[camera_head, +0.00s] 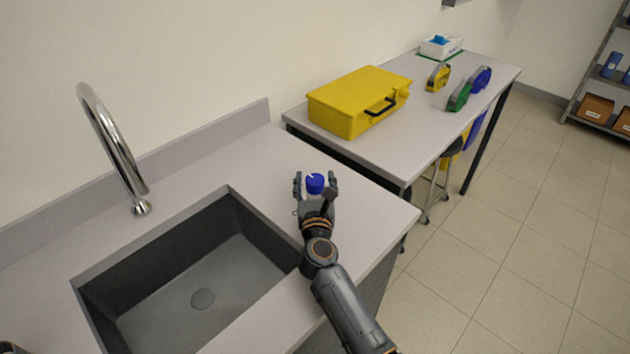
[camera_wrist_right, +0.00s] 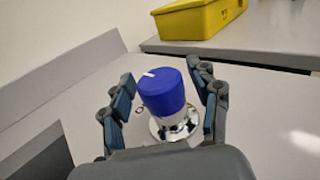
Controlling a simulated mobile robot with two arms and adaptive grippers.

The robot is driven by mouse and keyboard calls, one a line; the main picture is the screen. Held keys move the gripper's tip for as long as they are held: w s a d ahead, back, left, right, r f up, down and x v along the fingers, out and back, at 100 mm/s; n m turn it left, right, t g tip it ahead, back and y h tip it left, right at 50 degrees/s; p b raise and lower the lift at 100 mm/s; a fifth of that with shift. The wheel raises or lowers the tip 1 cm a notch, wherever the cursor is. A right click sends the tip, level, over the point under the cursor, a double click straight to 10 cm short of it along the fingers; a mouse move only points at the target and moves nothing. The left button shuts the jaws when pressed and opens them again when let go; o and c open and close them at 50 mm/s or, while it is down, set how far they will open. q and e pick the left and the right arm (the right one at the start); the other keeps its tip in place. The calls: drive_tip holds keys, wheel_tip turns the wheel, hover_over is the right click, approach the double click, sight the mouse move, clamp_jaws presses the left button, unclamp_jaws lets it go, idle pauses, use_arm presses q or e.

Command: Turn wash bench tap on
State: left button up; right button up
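The tap's blue knob (camera_head: 315,183) stands on the wash bench (camera_head: 275,160), right of the sink. In the right wrist view the knob (camera_wrist_right: 163,90) has a white mark on top and a chrome base (camera_wrist_right: 175,125). My right gripper (camera_head: 315,186) is open, with one finger on each side of the knob; a gap shows at the left finger, and the right finger is close to the knob. The chrome spout (camera_head: 112,140) arches at the back of the sink (camera_head: 200,270). No water shows below it.
A second table (camera_head: 430,120) stands behind to the right, with a yellow case (camera_head: 345,105), tape dispensers (camera_head: 459,95) and a white box (camera_head: 441,47). A stool (camera_head: 440,185) is beside it. A low backsplash (camera_head: 130,185) runs along the wall.

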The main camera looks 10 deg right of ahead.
drive_tip(key=c, duration=0.8)
drive_tip(key=shift+r+n+y+p, duration=0.2)
drive_tip(key=shift+n+y+p, duration=0.7)
drive_tip(key=shift+y+p, duration=0.5)
drive_tip(key=n+y+p, duration=0.1)
drive_tip(key=n+y, duration=0.1)
drive_tip(key=y, duration=0.1)
drive_tip(key=shift+d+f+n+y, duration=0.1)
drive_tip(key=shift+n+y, duration=0.2)
drive_tip(key=shift+y, duration=0.1)
drive_tip(key=n+g+y, duration=0.1)
drive_tip(key=n+y, duration=0.1)
drive_tip(key=y, duration=0.1)
drive_tip(key=shift+f+y, duration=0.15)
drive_tip(key=shift+y, duration=0.15)
drive_tip(key=shift+n+g+y+b, duration=0.3)
drive_tip(key=shift+n+g+y, duration=0.4)
drive_tip(key=shift+n+y, duration=0.55)
drive_tip(key=shift+y, duration=0.25)
drive_tip(key=o, duration=1.1)
drive_tip(key=shift+o, duration=0.2)
drive_tip(key=v, duration=1.2)
